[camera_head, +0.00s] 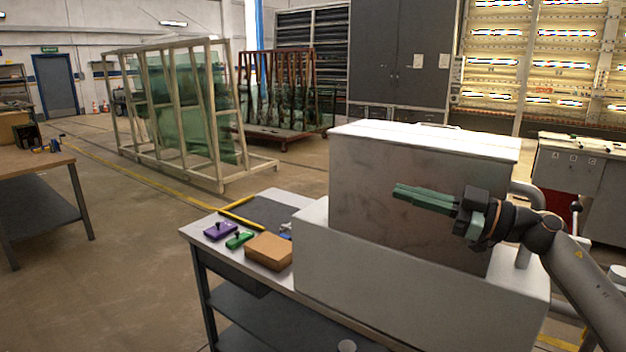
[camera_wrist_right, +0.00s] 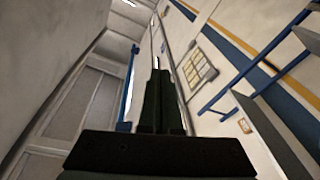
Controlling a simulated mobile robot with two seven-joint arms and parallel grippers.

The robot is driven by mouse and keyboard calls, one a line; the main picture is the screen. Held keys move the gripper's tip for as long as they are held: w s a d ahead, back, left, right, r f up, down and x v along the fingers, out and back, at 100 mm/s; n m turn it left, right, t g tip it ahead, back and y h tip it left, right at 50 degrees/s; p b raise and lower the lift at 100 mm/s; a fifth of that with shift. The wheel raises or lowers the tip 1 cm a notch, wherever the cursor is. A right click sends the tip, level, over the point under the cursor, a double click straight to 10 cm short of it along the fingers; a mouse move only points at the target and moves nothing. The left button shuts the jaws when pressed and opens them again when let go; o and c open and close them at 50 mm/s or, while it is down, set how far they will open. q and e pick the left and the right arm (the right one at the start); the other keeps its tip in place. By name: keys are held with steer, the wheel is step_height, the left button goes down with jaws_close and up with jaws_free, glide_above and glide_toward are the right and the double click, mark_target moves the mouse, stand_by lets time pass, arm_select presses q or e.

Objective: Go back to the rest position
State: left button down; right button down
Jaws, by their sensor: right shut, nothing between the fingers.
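My right gripper (camera_head: 398,192) is shut and empty. Its arm comes in from the right, and its green fingers point left in front of the large grey box-shaped washer (camera_head: 360,240). I cannot tell whether the fingers touch the washer or are apart from it. In the right wrist view the two dark fingers of the right gripper (camera_wrist_right: 157,75) lie side by side with nothing between them. My left gripper is not in view.
The washer stands on a table (camera_head: 200,232). On its left part are a brown box (camera_head: 268,251), a purple block (camera_head: 220,231), a green block (camera_head: 240,240) and a dark mat. Glass racks (camera_head: 175,110) stand behind. A workbench (camera_head: 30,160) is at left; open floor lies between.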

steer(key=s+a+f+m+t+h, duration=0.1)
steer(key=s+f+m+t+h, duration=0.25)
steer(key=f, duration=0.65)
steer(key=s+f+m+t+h, duration=0.25)
steer(key=f+m, duration=0.25)
steer(key=f, duration=0.6)
steer(key=s+a+f+m+t+h, duration=0.1)
steer(key=s+f+m+t+h, duration=0.2)
steer(key=f, duration=0.7)
steer(key=s+d+f+m+g+h, duration=0.2)
steer(key=s+f+g+h, duration=0.4)
steer(key=s+f, duration=1.5)
steer(key=s+m+g, duration=0.1)
steer(key=s+g, duration=0.1)
steer(key=shift+s+d+f+g, duration=0.15)
steer(key=shift+f+g, duration=0.15)
steer(key=shift+d+m, duration=0.15)
steer(key=shift+m, duration=0.1)
